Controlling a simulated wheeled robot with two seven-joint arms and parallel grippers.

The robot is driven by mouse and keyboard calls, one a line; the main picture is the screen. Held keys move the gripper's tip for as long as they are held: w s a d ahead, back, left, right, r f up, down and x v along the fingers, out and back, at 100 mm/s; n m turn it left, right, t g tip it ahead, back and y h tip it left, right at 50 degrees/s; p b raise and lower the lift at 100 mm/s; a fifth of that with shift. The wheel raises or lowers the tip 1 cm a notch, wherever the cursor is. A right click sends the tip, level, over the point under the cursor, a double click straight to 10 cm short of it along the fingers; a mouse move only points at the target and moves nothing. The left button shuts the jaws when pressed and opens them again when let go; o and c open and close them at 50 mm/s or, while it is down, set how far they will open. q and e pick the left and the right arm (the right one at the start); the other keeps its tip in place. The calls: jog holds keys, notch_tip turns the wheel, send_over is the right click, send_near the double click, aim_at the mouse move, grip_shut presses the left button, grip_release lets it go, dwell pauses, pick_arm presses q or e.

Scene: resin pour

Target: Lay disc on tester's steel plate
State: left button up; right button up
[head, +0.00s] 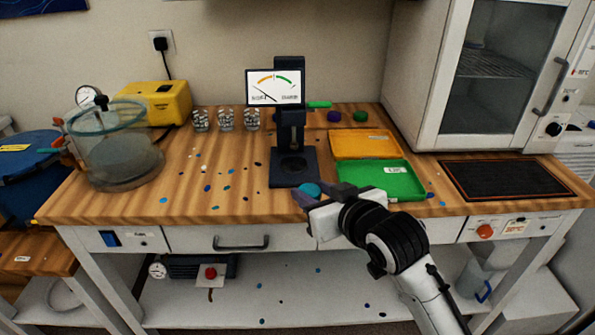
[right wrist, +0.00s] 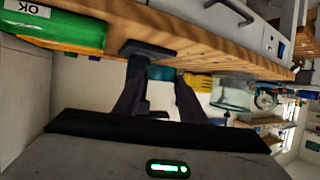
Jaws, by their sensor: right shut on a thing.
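The tester (head: 290,120) is a dark column with a dial screen, standing at the middle of the bench. Its low dark base (head: 293,180) carries the plate (head: 292,163), which looks dark, with nothing seen lying on it. My right gripper (head: 320,194) is just in front of the base's right front corner, shut on a teal disc (head: 310,188). In the right wrist view the teal disc (right wrist: 160,73) shows between the two dark fingers (right wrist: 158,88), with the tester's dark base behind it. The fingers partly hide the disc. My left gripper is out of view.
A green tray (head: 412,192) and an orange tray (head: 385,145) lie right of the tester. Left are several glass jars (head: 226,120), a yellow box (head: 163,98) and a glass chamber (head: 120,150). A dark mat (head: 505,181) lies far right. Coloured spots dot the bench.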

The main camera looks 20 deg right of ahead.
send_near(297, 167)
jog(key=w, duration=0.4)
jog(key=w+r, duration=0.1)
jog(key=w, duration=0.1)
jog(key=shift+a, duration=0.4)
jog(key=shift+w+a, duration=0.15)
jog(key=shift+w, duration=1.1)
jog(key=shift+w+f, duration=0.35)
jog(key=shift+f, duration=0.4)
jog(key=shift+f, duration=0.1)
jog(key=o, duration=1.1)
jog(key=shift+f, duration=0.1)
jog(key=shift+c, duration=0.2)
